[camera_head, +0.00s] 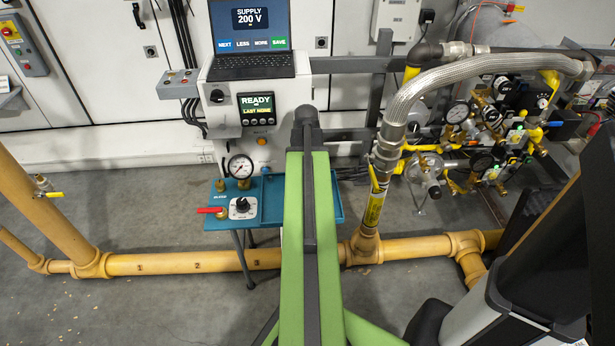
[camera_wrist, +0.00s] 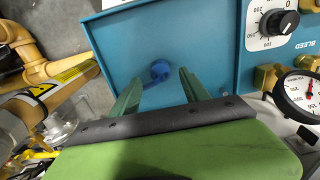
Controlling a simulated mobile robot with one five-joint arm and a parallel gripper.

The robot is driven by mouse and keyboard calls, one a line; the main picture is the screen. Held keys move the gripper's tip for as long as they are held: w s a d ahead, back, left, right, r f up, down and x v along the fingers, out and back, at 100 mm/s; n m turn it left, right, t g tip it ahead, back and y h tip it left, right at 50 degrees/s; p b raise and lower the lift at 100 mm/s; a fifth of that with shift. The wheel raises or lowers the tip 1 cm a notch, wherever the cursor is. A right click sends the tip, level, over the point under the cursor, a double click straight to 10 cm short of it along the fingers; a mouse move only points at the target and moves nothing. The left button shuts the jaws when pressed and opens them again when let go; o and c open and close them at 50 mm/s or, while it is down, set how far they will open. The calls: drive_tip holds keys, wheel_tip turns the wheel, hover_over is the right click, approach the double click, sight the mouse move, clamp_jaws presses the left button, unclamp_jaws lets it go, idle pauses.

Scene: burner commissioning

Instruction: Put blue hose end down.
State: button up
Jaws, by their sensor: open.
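The blue hose end (camera_wrist: 161,70) shows in the wrist view as a small dark-blue round piece with a short tail. It appears to lie on the teal tray (camera_wrist: 215,45). My gripper (camera_wrist: 160,75) is open, with one green finger on each side of the blue piece and visible gaps between. I cannot tell how high the fingertips are above the tray. In the head view my green arm reaches over the tray (camera_head: 334,206) and hides its middle, the hose end and the gripper.
A teal panel with a dial knob (camera_head: 242,205), red-handled valve (camera_head: 211,210) and gauge (camera_head: 240,167) stands left of my arm. Yellow pipe (camera_head: 190,262) runs low across the floor. A braided metal hose (camera_head: 420,88) and a valve cluster stand to the right.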

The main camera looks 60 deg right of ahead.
wheel_tip(320, 180, up, 6)
drive_tip(key=p, duration=0.4)
drive_tip(key=shift+r+p, duration=0.2)
drive_tip(key=shift+p, duration=0.1)
drive_tip(key=shift+f, duration=0.1)
drive_tip(key=w+a+n, duration=0.3)
drive_tip(key=w+a, duration=0.6)
drive_tip(key=a, duration=0.4)
drive_tip(key=w+a+n, duration=0.3)
drive_tip(key=w+a, duration=0.6)
drive_tip(key=a, duration=0.4)
drive_tip(key=w+a+n, duration=0.1)
drive_tip(key=a+n, duration=0.1)
drive_tip(key=a, duration=0.9)
drive_tip(key=w+a+n, duration=0.2)
drive_tip(key=a, duration=1)
drive_tip(key=shift+w+n, duration=0.25)
drive_tip(key=shift+n, duration=0.15)
